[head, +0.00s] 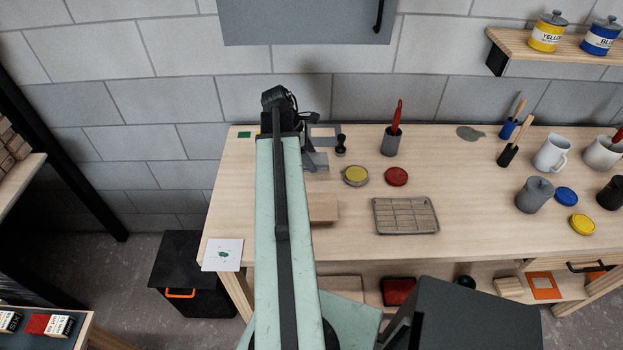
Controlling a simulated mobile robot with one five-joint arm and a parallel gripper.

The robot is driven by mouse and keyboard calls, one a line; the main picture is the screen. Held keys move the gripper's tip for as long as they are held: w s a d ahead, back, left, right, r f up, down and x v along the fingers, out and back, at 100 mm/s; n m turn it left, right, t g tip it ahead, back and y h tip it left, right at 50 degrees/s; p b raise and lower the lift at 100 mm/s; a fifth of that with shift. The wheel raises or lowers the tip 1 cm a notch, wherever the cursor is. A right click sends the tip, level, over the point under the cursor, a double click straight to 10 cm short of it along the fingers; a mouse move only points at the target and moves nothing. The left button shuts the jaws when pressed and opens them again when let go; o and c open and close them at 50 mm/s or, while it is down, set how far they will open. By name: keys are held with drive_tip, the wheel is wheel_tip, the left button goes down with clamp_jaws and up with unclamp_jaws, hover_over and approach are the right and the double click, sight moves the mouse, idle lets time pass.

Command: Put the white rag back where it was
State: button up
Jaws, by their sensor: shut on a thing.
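My arm reaches up the picture over the left part of the workbench. The black end of it, with my gripper (281,104), is near the back edge by the wall. The jaws point away behind the arm. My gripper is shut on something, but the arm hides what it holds. I cannot make out a white rag anywhere. A flat grey-green patch (470,132) lies at the bench's back; I cannot tell whether it is cloth or a stain. A white sheet with a green mark (222,255) lies at the bench's front left corner.
On the wooden bench (340,243), a grey stand (316,162), black stamp (341,145), yellow tin (355,176), red lid (396,176), grey cup (391,142) and wire rack (405,215) stand near my arm. Mugs and brushes crowd the right. A cabinet (305,20) hangs above.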

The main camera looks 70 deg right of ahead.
sight(315, 181)
wheel_tip(315, 181, down, 8)
drive_tip(key=b, duration=0.7)
drive_tip(key=shift+f, duration=0.25)
drive_tip(key=shift+r, duration=0.25)
drive_tip(key=shift+f, duration=0.1)
drive_tip(key=o, duration=0.8)
drive_tip(key=shift+f, duration=0.15)
drive_tip(key=shift+c, duration=0.2)
drive_tip(key=o, duration=0.4)
